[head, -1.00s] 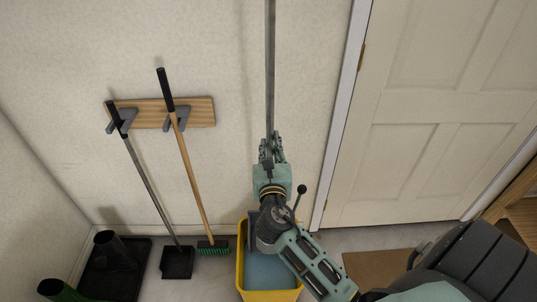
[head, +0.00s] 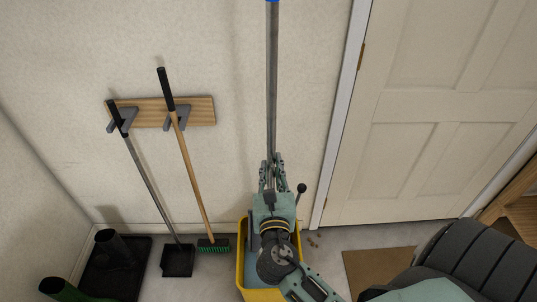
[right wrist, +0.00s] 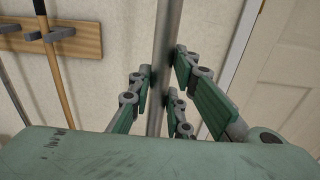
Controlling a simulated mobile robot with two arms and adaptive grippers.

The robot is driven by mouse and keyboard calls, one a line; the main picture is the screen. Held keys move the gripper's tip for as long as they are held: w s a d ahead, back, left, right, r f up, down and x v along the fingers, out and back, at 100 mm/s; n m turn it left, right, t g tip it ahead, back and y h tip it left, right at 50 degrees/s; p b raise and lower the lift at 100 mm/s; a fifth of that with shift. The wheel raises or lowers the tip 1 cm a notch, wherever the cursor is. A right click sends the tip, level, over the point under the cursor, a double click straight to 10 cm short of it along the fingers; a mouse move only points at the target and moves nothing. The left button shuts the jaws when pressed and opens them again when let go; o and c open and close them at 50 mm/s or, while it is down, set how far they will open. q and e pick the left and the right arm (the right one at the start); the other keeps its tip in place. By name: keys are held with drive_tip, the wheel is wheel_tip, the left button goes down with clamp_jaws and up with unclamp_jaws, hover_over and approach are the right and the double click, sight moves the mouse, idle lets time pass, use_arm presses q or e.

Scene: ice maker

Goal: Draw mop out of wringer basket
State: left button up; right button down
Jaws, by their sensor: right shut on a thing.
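The mop's grey metal handle (head: 272,85) stands nearly upright in front of the wall, with a blue part just showing at the top edge of the head view. My right gripper (head: 271,165) is shut on the handle. The handle (right wrist: 166,40) also runs between the fingers (right wrist: 160,95) in the right wrist view. The yellow bucket (head: 241,272) stands on the floor below my right gripper. My right arm covers much of it, so the wringer basket and the mop head are hidden. A dark lever with a ball knob (head: 301,189) sticks up beside the gripper. My left gripper is not in view.
A broom (head: 190,165) and a long-handled dustpan (head: 178,262) hang at a wooden wall rack (head: 200,111) on the left. Boots stand on a black tray (head: 135,285). A white door (head: 440,110) and brown mat (head: 378,271) are on the right. Small debris (head: 314,240) lies beside the bucket.

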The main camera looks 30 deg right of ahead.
drive_tip(key=b+v, duration=0.1)
drive_tip(key=v, duration=1)
drive_tip(key=shift+s, duration=0.35)
drive_tip(key=shift+a+r, duration=0.1)
drive_tip(key=shift+r, duration=0.05)
drive_tip(key=c, duration=2.2)
unclamp_jaws()
clamp_jaws()
drive_tip(key=shift+t+y, duration=0.3)
